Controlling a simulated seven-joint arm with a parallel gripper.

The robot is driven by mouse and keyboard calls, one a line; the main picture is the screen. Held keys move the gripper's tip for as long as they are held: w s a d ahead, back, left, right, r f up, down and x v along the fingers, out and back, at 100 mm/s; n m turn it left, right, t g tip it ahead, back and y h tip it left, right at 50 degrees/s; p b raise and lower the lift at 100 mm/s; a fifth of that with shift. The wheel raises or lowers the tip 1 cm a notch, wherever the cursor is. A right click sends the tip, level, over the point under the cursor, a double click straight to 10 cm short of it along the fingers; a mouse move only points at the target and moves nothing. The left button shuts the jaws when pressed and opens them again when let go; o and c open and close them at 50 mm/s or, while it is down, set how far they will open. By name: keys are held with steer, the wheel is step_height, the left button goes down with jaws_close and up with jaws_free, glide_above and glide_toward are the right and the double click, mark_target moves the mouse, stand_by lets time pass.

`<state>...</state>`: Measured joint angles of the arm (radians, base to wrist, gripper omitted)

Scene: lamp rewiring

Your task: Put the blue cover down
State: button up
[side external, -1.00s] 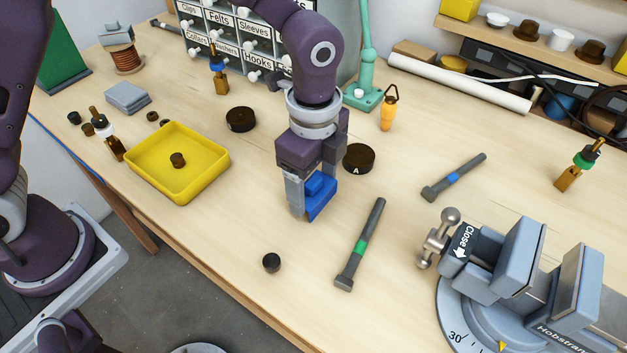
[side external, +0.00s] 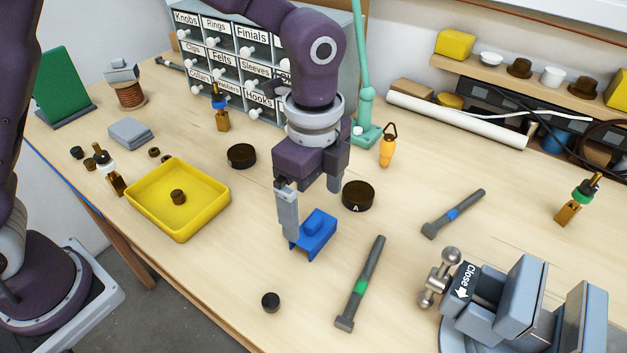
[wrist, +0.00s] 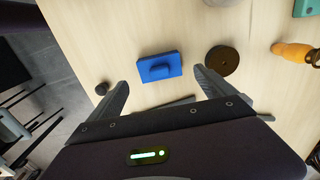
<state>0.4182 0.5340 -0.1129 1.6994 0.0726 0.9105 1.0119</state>
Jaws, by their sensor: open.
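The wrist view shows both fingers of my gripper (wrist: 163,82) apart from the cover.
A black disc marked A (side external: 358,196) lies right of the cover. A green-banded tool (side external: 361,284) and a small black cap (side external: 271,302) lie nearer the front. A yellow tray (side external: 215,207) is at left, a vise (side external: 515,300) at right. Bare table surrounds the cover.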

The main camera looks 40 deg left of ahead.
mark_target(313, 220)
step_height(313, 220, up, 7)
steer(key=s+a+r+n+t, duration=0.2)
steer(key=s+a+r+n, duration=0.25)
steer(key=a, duration=0.25)
steer(key=s+a+r+n+t, duration=0.1)
steer(key=s+a+r+n, duration=0.3)
steer(key=a+n, duration=0.15)
steer(key=s+a+f+n+t, duration=0.2)
steer(key=s+a+n, duration=0.4)
steer(key=s+n, duration=0.2)
steer(key=shift+s+f+t, duration=0.3)
steer(key=shift+s+f, duration=0.1)
steer(key=shift+s, duration=0.55)
